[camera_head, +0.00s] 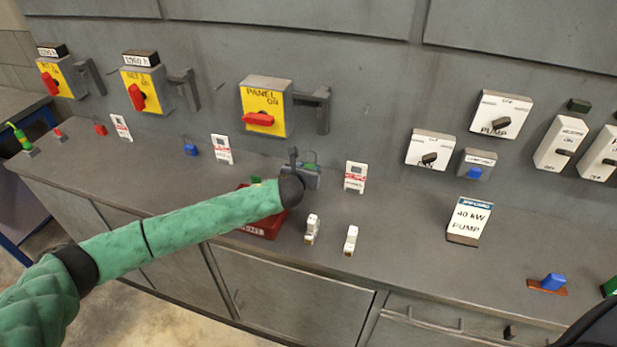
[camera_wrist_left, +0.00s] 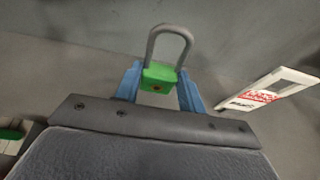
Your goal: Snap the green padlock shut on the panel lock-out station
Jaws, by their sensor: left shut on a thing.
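The green padlock (camera_wrist_left: 158,78) sits between the blue fingers of my left gripper (camera_wrist_left: 160,92) in the left wrist view. Its grey shackle loop stands up from the green body, and I cannot tell whether it is latched. In the head view my left gripper (camera_head: 308,172) is shut on the padlock, a little above the bench and below the panel isolator. The panel isolator (camera_head: 265,108) is a yellow box with a red handle. A grey bracket (camera_head: 312,108), apparently its lock-out station, is fixed to its right, apart from the padlock. My right gripper is not in view.
A red box (camera_head: 262,226) lies partly behind my left arm. White tags stand along the bench, one (camera_head: 355,177) just right of the gripper. Two small white pieces (camera_head: 312,229) stand nearer the front. A pump sign (camera_head: 469,221) stands farther right.

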